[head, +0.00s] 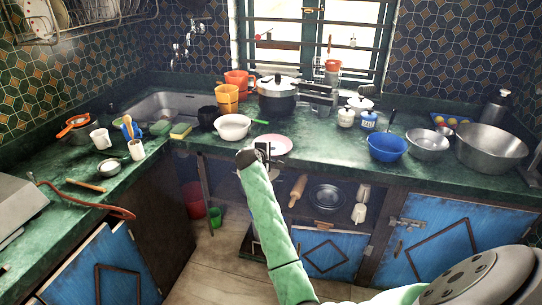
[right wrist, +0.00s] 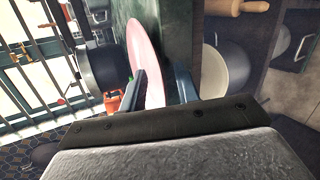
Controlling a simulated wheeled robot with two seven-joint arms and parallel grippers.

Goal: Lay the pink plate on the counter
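The pink plate (head: 275,145) lies about flat at the front edge of the counter (head: 330,154), right of a white bowl. In the right wrist view the plate (right wrist: 148,50) appears nearly edge-on, close beside the counter surface. My right gripper (head: 262,154) is at the plate's near rim. Its fingers (right wrist: 162,88) stand apart, one on either side of the rim, with a gap showing between the plate and the lower finger. The gripper looks open. The plate's underside is hidden, so full contact with the counter cannot be told. My left gripper is not in view.
The white bowl (head: 232,127) stands close left of the plate, a black pot (head: 277,98) behind it. A blue bowl (head: 388,147) and metal bowls are further right. The counter between plate and blue bowl is clear. Below is an open shelf with a rolling pin (head: 298,190).

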